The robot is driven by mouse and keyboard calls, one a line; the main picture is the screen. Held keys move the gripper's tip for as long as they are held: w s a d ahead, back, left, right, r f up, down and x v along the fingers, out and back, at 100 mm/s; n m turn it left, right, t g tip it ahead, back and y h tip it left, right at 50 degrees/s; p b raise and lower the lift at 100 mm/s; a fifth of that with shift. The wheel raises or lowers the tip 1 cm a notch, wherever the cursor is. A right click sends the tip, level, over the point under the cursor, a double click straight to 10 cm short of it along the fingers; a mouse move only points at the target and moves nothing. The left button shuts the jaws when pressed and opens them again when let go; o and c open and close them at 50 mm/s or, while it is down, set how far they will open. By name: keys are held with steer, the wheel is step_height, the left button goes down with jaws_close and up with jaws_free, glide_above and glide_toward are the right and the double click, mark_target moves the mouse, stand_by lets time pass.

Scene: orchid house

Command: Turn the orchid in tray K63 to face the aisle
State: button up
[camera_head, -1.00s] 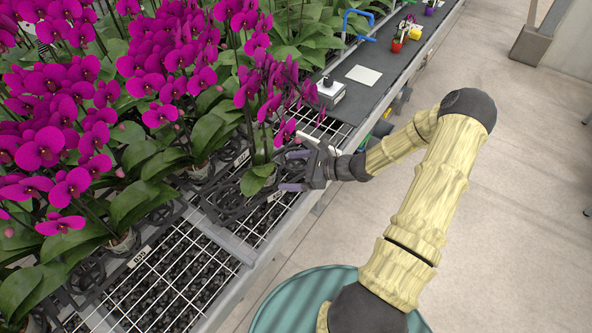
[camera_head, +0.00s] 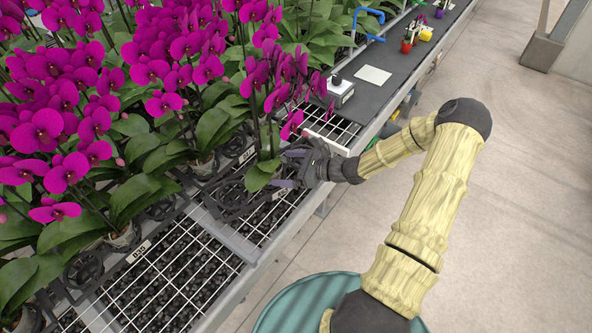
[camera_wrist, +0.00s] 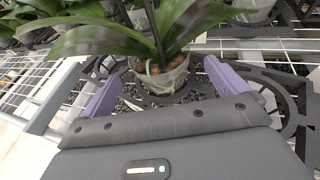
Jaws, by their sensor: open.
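A magenta orchid stands at the bench's aisle edge, its flowers (camera_head: 268,78) leaning up and to the right in the head view. Its clear pot (camera_wrist: 162,76) sits upright in a black tray (camera_wrist: 196,92) in the wrist view. My gripper (camera_head: 284,167) is low beside the pot, open. In the wrist view its two purple fingers (camera_wrist: 165,88) stand apart, one to each side of the pot, with gaps visible. The pot's lower part is mostly hidden by leaves and gripper in the head view. I cannot read the K63 label on this tray.
Dense magenta orchids (camera_head: 95,110) fill the left. A grey device (camera_head: 340,90) and a white card (camera_head: 373,75) lie on the dark bench strip beyond. Bare white mesh (camera_head: 175,275) lies in front, and the concrete aisle (camera_head: 510,200) is open at right.

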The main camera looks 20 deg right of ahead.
mark_target(274, 167)
steer(key=shift+f+b+x, duration=0.15)
steer(key=shift+b+x, duration=0.55)
steer(key=shift+x, duration=1.05)
steer(key=shift+f+b+x, duration=0.15)
steer(key=shift+b+x, duration=0.55)
steer(key=shift+x, duration=1.1)
steer(key=shift+d, duration=0.1)
steer(key=shift+r, duration=0.1)
steer(key=c, duration=1.1)
steer(key=shift+c, duration=0.2)
steer(key=shift+r+p, duration=0.25)
steer(key=shift+p, duration=0.05)
